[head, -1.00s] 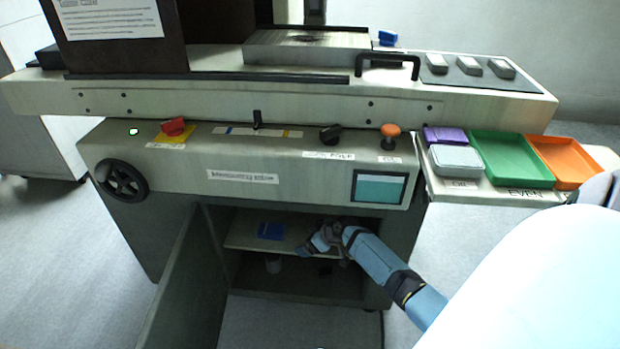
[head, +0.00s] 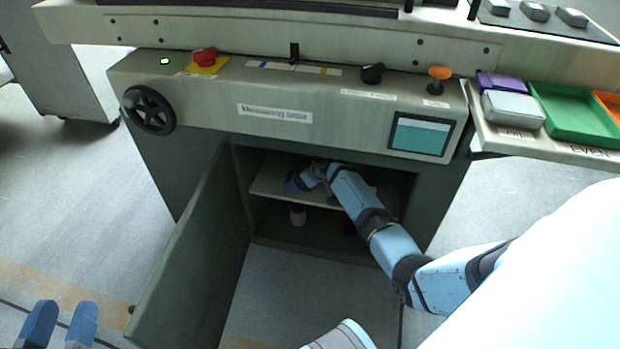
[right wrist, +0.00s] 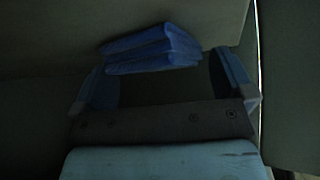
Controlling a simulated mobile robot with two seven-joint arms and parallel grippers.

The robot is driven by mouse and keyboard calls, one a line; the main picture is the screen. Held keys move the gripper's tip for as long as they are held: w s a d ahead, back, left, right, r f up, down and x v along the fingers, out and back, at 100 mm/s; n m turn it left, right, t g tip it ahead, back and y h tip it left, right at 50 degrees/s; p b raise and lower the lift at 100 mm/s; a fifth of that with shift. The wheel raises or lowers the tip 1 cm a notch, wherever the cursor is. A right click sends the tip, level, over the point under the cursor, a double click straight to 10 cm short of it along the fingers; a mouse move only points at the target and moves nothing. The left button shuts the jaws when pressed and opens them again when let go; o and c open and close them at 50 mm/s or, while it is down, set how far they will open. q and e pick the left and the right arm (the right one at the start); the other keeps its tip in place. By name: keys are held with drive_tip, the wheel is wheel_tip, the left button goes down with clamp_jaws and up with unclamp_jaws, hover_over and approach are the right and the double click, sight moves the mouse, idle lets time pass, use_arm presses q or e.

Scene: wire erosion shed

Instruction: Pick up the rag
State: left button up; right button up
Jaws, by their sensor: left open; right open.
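The rag (right wrist: 150,49) is a folded blue cloth in layers. In the right wrist view it lies on the shelf inside the open cabinet, just ahead of my right gripper (right wrist: 163,72). The fingers stand wide apart on either side, and nothing is held between them. In the head view my right arm reaches into the cabinet and its gripper (head: 306,178) is over the upper shelf (head: 266,188). I cannot tell the rag from the gripper there. My left gripper (head: 60,324) is open and empty at the lower left, outside the cabinet.
The cabinet door (head: 190,255) stands open on the left. The machine's control panel (head: 290,105) overhangs the opening. A side tray shelf with a green tray (head: 575,112) is at right. The floor in front is clear.

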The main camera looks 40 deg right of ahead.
use_arm(q)
drive_tip(key=shift+w+a+r, duration=0.1)
drive_tip(key=shift+r, duration=0.15)
use_arm(e)
drive_tip(key=shift+w+f, duration=0.15)
drive_tip(key=shift+w, duration=0.05)
drive_tip(key=c, duration=1.1)
use_arm(q)
drive_tip(key=shift+f, duration=0.15)
use_arm(e)
drive_tip(key=shift+s+a, duration=0.1)
drive_tip(key=shift+s, duration=0.05)
